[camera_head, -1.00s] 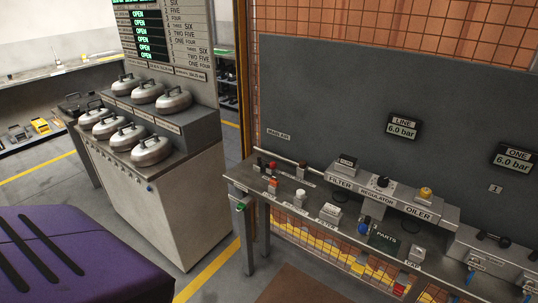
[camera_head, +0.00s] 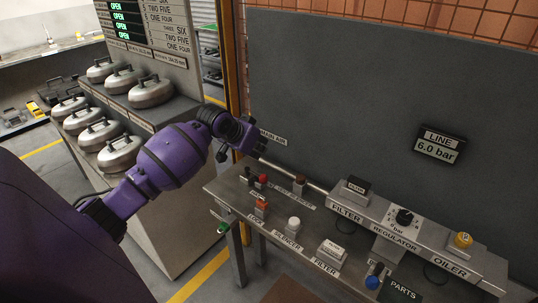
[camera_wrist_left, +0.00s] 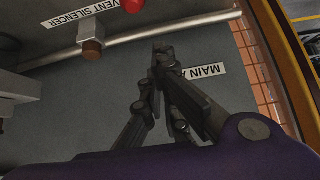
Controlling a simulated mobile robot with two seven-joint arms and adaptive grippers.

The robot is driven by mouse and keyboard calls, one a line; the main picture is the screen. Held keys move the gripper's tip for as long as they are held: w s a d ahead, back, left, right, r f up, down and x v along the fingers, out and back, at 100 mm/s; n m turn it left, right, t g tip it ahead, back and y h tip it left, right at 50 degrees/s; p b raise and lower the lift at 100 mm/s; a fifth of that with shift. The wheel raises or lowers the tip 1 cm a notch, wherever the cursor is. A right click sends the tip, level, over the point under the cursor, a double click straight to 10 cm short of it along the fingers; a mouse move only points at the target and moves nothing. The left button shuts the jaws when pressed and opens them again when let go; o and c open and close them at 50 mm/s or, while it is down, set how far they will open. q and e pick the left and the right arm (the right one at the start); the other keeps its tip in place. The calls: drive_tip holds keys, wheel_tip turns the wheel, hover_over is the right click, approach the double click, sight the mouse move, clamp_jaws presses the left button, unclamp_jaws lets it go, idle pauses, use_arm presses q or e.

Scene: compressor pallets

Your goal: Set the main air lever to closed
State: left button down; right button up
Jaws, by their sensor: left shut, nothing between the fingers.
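My left gripper (camera_head: 258,150) reaches in from the left to the panel by the MAIN AIR label (camera_head: 273,136), at the left end of the silver pipe (camera_head: 300,179). In the left wrist view my left gripper (camera_wrist_left: 163,60) is shut and empty. Its dark fingers are close to the pipe (camera_wrist_left: 130,39) and the MAIN AIR label (camera_wrist_left: 207,71); I cannot tell whether they touch anything. My right gripper is out of view.
A red knob (camera_head: 262,180) and a brown fitting (camera_head: 299,180) are near the pipe. The bench (camera_head: 228,194) carries small labelled parts, with filter, regulator (camera_head: 403,217) and oiler to the right. A cabinet with several metal pots (camera_head: 151,91) stands to the left.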

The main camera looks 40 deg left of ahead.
sight(256, 175)
use_arm(q)
drive_tip(key=x, duration=0.6)
drive_tip(key=b+x, duration=0.1)
drive_tip(key=x, duration=0.2)
drive_tip(key=shift+s+f, duration=0.35)
drive_tip(key=shift+s, duration=0.05)
drive_tip(key=s, duration=0.1)
drive_tip(key=s+p, duration=0.1)
drive_tip(key=s, duration=0.1)
drive_tip(key=shift+s+a+r, duration=0.1)
drive_tip(key=shift+s+a, duration=0.1)
drive_tip(key=shift+s, duration=0.1)
drive_tip(key=shift+s+f, duration=0.15)
drive_tip(key=shift+f, duration=0.05)
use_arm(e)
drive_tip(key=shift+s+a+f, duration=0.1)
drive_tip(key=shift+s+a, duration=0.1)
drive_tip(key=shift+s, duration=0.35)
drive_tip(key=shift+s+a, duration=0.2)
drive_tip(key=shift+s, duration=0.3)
use_arm(q)
drive_tip(key=shift+s+f, duration=0.1)
drive_tip(key=shift+s, duration=0.05)
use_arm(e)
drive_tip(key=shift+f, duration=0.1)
